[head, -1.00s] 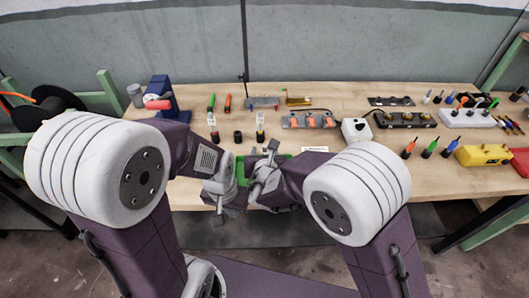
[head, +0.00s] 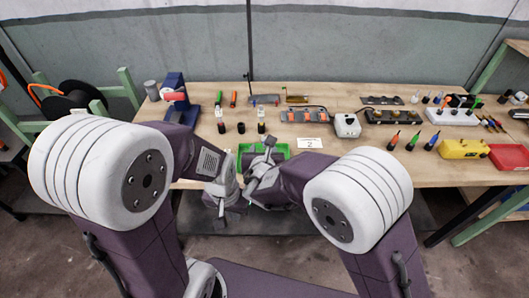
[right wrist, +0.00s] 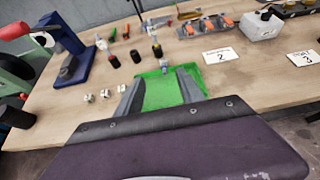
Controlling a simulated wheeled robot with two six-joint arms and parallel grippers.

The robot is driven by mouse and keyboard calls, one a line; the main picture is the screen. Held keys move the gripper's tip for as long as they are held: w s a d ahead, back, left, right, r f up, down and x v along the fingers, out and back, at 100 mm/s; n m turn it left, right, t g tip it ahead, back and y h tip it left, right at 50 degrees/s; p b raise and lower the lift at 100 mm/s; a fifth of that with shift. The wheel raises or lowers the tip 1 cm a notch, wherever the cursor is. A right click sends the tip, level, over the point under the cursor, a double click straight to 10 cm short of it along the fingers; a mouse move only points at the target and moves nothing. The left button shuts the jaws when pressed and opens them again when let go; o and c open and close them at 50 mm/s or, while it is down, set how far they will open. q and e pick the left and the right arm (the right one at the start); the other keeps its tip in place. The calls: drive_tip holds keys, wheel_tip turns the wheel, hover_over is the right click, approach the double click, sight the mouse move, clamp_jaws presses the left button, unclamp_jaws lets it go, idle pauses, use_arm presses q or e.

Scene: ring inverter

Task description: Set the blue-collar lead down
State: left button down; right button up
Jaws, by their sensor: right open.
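My right gripper (head: 258,178) is at the front edge of the bench, by the green tray (head: 283,150). In the right wrist view its two fingers (right wrist: 160,80) are apart, with the green floor of the tray (right wrist: 158,96) between them and no lead held. A small pale piece (right wrist: 165,66) shows at the far side of the tray; I cannot tell what it is. My left gripper (head: 224,197) is just left of and below the right one, in front of the bench edge; its jaws are too small and covered to judge. I cannot make out a blue-collar lead for sure.
Three small pale blocks (right wrist: 90,97) lie left of the tray. A blue press-like stand (head: 178,100) is at the left, a white box (head: 346,125) and a "2" card (head: 310,143) at the right.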

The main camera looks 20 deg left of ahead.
drive_tip(key=shift+w+f, duration=0.1)
drive_tip(key=s+d+f+m+g+h, duration=0.1)
drive_tip(key=d+f+m+g+h, duration=0.15)
drive_tip(key=d+m, duration=0.65)
drive_tip(key=s+d+f+m+g+h, duration=0.15)
drive_tip(key=d+m+h, duration=0.3)
drive_tip(key=d, duration=0.85)
drive_tip(key=s+d+f+m+g+y, duration=0.1)
drive_tip(key=s+d+m, duration=0.4)
drive_tip(key=m, duration=0.8)
drive_tip(key=s+d+f+m+g+y, duration=0.2)
drive_tip(key=s+d+m+g, duration=0.3)
drive_tip(key=s+m, duration=0.6)
drive_tip(key=shift+s+d+m+g+y, duration=0.2)
drive_tip(key=shift+m+g+y, duration=0.25)
drive_tip(key=shift+m, duration=0.5)
